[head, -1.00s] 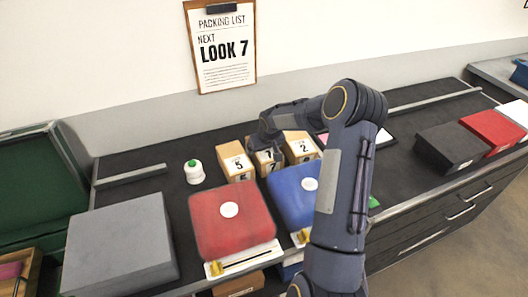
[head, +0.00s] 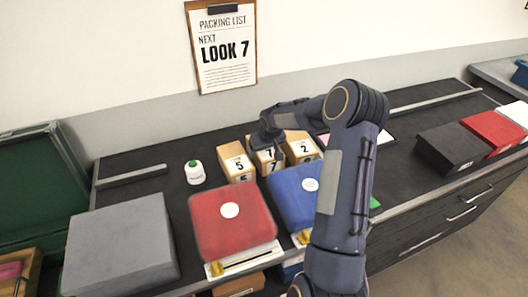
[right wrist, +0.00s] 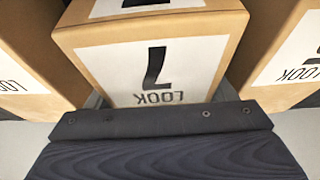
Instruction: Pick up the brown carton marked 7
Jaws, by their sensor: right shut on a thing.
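The brown carton marked 7 (head: 266,162) stands on the dark counter between the carton marked 5 (head: 238,166) and the carton marked 2 (head: 303,149). In the right wrist view carton 7 (right wrist: 150,60) fills the middle, its "LOOK 7" label upside down. My right gripper (head: 268,142) reaches over it from above and is shut on it. In the right wrist view the gripper body (right wrist: 160,120) lies across the lower part and hides the carton's near edge. I cannot tell whether the carton is off the counter. My left gripper is not in view.
A red box (head: 230,225) and a blue box (head: 290,195) lie in front of the cartons. A white bottle with a green cap (head: 194,173) stands left of them. A grey box (head: 122,240) is at front left. A packing list (head: 224,50) reading "LOOK 7" hangs behind.

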